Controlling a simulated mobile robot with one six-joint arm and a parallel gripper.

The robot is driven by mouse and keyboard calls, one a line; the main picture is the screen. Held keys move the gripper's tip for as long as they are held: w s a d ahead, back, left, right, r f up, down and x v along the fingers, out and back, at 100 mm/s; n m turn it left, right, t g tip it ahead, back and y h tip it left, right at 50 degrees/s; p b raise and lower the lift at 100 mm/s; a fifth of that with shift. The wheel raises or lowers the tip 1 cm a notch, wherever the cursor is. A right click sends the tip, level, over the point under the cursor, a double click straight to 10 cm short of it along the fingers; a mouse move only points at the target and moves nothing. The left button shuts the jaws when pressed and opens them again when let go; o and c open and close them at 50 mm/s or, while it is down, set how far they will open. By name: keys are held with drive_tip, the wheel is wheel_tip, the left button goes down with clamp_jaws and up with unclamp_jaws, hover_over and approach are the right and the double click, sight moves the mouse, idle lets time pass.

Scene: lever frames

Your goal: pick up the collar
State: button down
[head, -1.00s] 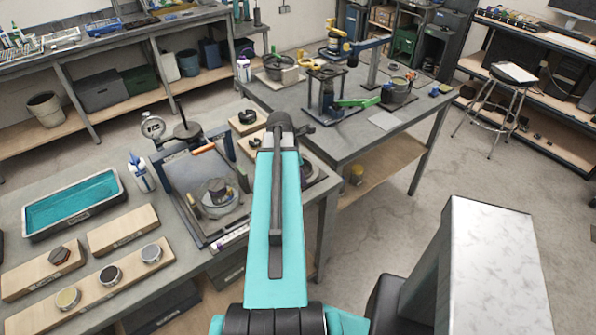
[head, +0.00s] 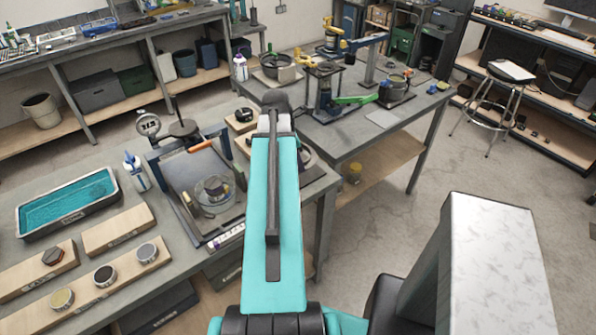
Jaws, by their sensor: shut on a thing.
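I cannot make out a collar for certain. A dark round part (head: 243,115) rests on a small wooden block (head: 232,124) just left of the arm's end. Another dark part (head: 213,187) sits in a clear round dish in the tray (head: 188,175) on the near bench.
The near bench (head: 120,170) holds a teal-lined tray (head: 68,203), a white bottle (head: 136,171), a dial gauge (head: 149,125) and wooden boards (head: 119,230) with round pieces. The far bench (head: 340,150) carries fixtures. A stool (head: 488,100) stands right. Floor between is clear.

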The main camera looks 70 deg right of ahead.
drive_tip(key=shift+r+b, duration=0.45)
drive_tip(key=shift+r, duration=1.75)
drive_tip(key=shift+s, duration=0.1)
